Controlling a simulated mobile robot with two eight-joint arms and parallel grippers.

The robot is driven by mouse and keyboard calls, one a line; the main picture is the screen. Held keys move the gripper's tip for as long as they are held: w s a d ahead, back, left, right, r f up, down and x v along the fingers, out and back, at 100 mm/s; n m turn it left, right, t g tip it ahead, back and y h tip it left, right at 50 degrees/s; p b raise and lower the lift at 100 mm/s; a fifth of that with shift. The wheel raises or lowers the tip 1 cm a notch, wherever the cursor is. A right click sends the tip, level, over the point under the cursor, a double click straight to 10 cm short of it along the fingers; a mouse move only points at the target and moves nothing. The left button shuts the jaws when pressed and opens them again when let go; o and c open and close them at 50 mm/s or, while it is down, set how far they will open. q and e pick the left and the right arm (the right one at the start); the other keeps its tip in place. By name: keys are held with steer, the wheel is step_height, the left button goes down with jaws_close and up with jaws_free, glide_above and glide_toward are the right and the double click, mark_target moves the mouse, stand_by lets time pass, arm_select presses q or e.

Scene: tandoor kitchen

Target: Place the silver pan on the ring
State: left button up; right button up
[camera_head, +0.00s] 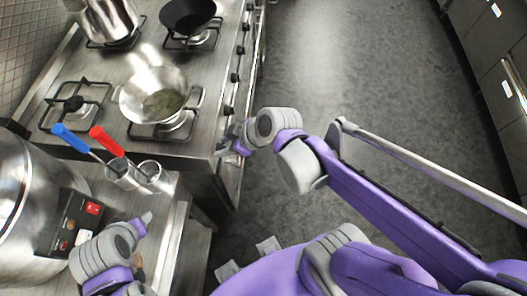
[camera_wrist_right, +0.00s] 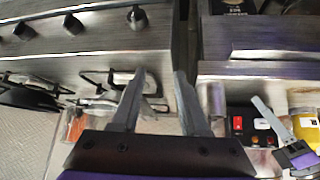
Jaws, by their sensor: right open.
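The silver pan (camera_head: 141,99) is a wide, shallow metal pan with something greenish in it. It sits on the near right burner of the stove in the head view. An empty burner with a black grate (camera_head: 75,105) is to its left. My right gripper (camera_head: 234,137) is right of the pan, by the stove's front edge and apart from the pan. In the right wrist view its two fingers (camera_wrist_right: 160,73) are spread with nothing between them. My left gripper (camera_head: 146,218) is low at the left, over the counter; its finger gap is not clear.
A tall metal pot (camera_head: 105,20) and a black pan (camera_head: 188,14) stand on the far burners. Glasses (camera_head: 122,175) with red- and blue-handled tools, and a large steel drum (camera_head: 20,205), are at the left. The floor (camera_head: 350,70) to the right is clear.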

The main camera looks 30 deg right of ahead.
steer(key=s+d+f+m+h, duration=0.1)
steer(key=s+d+m+h, duration=0.4)
steer(key=s+d+m, duration=0.2)
steer(key=shift+d+m, duration=0.45)
steer(key=shift+m, duration=0.25)
steer(key=shift+f, duration=0.1)
stand_by(1.4)
